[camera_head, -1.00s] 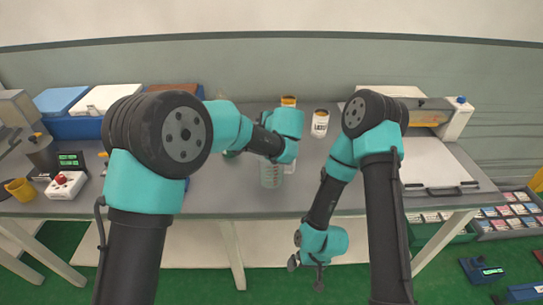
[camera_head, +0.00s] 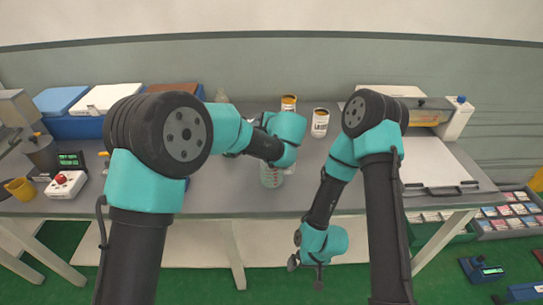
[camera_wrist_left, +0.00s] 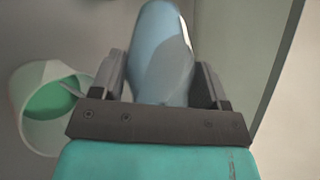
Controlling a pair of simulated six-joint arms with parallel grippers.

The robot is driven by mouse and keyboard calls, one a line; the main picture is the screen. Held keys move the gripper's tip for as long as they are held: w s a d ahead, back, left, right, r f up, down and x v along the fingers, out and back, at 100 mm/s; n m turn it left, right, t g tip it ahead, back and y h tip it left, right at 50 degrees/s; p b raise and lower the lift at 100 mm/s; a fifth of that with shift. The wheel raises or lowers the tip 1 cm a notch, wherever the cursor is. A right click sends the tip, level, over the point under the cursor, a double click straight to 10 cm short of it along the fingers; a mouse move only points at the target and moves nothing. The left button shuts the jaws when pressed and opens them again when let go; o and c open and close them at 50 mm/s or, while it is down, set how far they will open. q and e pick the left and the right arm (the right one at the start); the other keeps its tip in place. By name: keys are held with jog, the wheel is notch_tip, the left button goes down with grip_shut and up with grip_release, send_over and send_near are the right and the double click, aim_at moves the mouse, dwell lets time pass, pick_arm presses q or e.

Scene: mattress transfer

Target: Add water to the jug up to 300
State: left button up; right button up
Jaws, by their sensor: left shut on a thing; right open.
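The jug (camera_head: 271,177), a clear vessel with markings, stands near the table's front edge, partly hidden by my left wrist. In the left wrist view a pale open vessel (camera_wrist_left: 24,90) with green inside shows at the left; it looks like the jug. My left gripper (camera_wrist_left: 160,74) is shut on a bluish, rounded bottle (camera_wrist_left: 163,40) and is beside that vessel, apart from it. No flow of water is visible, and the level against the marks cannot be read. My right gripper (camera_head: 306,273) is open and empty, low in front of the table.
Two labelled jars (camera_head: 320,122) (camera_head: 289,103) stand behind my left wrist. A clear flask-like thing (camera_head: 221,96) is further back. A yellow cup (camera_head: 20,189) and a red-button box (camera_head: 65,184) are at the left. A white-topped machine (camera_head: 430,160) fills the right side.

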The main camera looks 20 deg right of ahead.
pick_arm(q)
jog(key=shift+r+t, duration=0.2)
jog(key=shift+t, duration=0.2)
jog(key=shift+f+t+y, duration=0.4)
jog(key=shift+f+t, duration=0.05)
jog(key=shift+t, duration=0.25)
dwell(1.2)
jog(key=shift+s+d+r+t, duration=0.1)
jog(key=shift+s+t, duration=0.3)
jog(key=shift+t, duration=0.1)
dwell(1.1)
jog(key=shift+w+g, duration=0.4)
jog(key=shift+g, duration=0.2)
jog(key=shift+r+g, duration=0.5)
jog(key=shift+g, duration=0.1)
jog(key=shift+f+g+h, duration=0.5)
jog(key=shift+g, duration=0.4)
jog(key=shift+r, duration=0.2)
